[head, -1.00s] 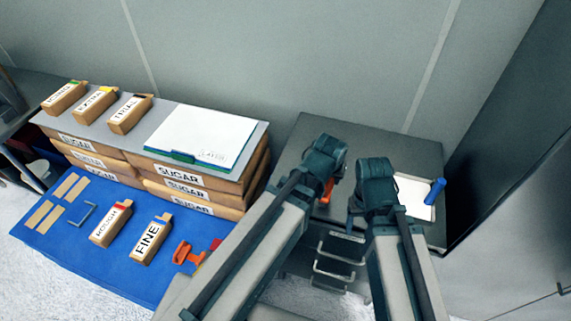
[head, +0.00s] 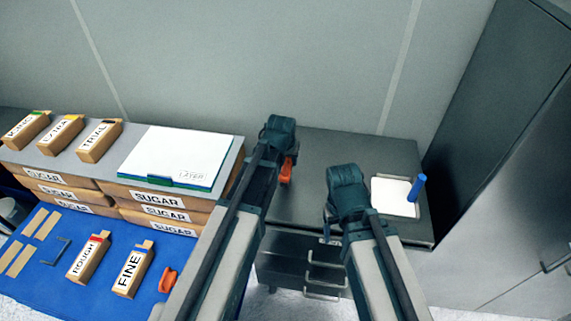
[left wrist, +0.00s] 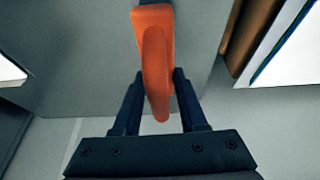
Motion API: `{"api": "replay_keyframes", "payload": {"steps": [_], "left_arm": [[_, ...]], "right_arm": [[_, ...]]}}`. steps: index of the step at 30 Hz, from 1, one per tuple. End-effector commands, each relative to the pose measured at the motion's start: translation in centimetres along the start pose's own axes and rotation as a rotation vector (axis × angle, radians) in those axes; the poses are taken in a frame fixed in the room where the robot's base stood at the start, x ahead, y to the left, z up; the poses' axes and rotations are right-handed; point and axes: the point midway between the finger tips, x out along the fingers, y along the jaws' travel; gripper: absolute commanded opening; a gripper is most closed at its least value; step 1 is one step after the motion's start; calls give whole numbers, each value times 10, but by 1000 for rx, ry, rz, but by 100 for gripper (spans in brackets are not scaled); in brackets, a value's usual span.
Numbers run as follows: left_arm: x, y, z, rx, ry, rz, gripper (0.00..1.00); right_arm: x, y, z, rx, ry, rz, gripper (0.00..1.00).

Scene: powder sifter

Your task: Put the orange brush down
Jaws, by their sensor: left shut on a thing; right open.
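My left gripper (head: 283,158) is at the left part of the dark cabinet top, beside the stack of sugar bags. It is shut on the orange brush (head: 288,170), and only part of the brush shows below the wrist. In the left wrist view the brush (left wrist: 153,50) stands between the two dark fingers (left wrist: 155,85), its handle pointing toward the palm.
A white sheet or plate (head: 392,198) with a blue cylinder (head: 417,188) is at the cabinet's right. Sugar bags (head: 160,198) carry a white board (head: 168,152). A blue mat (head: 45,285) holds boxes and another orange item (head: 168,280). The cabinet's back middle is clear.

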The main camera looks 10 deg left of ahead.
Motion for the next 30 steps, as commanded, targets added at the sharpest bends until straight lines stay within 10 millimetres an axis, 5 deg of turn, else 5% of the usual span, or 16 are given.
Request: {"api": "replay_keyframes", "payload": {"steps": [15, 22, 30], "left_arm": [[16, -12, -23, -1, 0, 0, 0], [44, -11, -7, 0, 0, 1, 0], [43, -11, -8, 1, 0, 1, 0]], "right_arm": [[6, -1, 0, 0, 0, 0, 72], [38, -4, -2, 0, 0, 0, 72], [37, -4, -2, 0, 0, 0, 72]]}}
